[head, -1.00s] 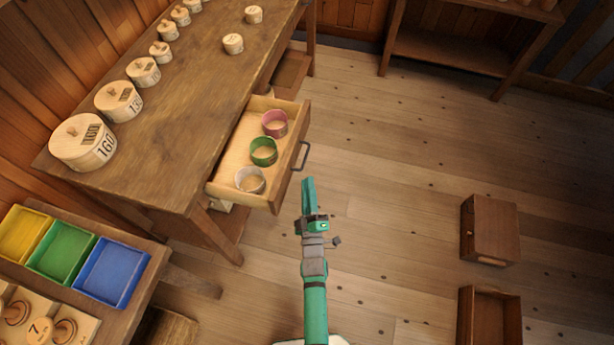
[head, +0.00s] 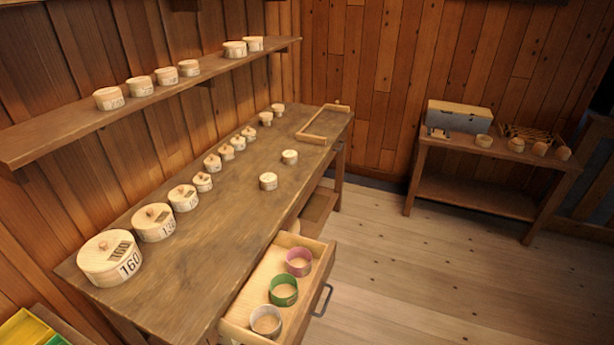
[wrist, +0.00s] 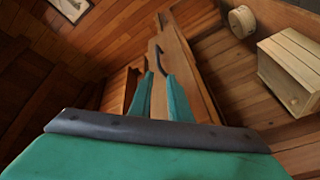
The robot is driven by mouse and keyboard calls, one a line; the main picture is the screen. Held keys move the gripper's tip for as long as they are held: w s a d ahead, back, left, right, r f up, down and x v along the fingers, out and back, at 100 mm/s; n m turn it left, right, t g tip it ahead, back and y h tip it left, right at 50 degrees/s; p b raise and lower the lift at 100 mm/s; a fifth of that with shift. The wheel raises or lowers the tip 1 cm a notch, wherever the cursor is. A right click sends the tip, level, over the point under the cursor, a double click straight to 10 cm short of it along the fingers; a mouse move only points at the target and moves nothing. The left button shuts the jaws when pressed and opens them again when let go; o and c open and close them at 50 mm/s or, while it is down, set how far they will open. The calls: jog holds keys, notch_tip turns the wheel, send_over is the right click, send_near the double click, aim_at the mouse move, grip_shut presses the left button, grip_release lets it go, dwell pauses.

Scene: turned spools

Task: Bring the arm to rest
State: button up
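My gripper (wrist: 160,74) shows in the wrist view, its two teal fingers apart with an empty gap between them. It is out of the head view now. Beyond the fingertips in the wrist view are wooden surfaces and a dark curved handle; I cannot tell exactly how far off they are.
Several round lidded boxes, the largest marked 160 (head: 108,262), line the workbench's wall side. A wall shelf (head: 160,97) carries more boxes. A side table (head: 470,190) stands at the back right. The floor (head: 400,270) right of the drawer is clear.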

jog(key=s+a+r+m+g, duration=0.2)
jog(key=s+r+m, duration=0.2)
jog(key=s, duration=0.9)
jog(key=s+a+r+m+g, duration=0.2)
jog(key=s+r+m, duration=0.3)
jog(key=s+r, duration=0.5)
jog(key=s, duration=0.3)
jog(key=shift+a+y, duration=0.3)
jog(key=shift+a, duration=0.1)
jog(key=shift+w, duration=0.1)
jog(key=shift+a, duration=0.1)
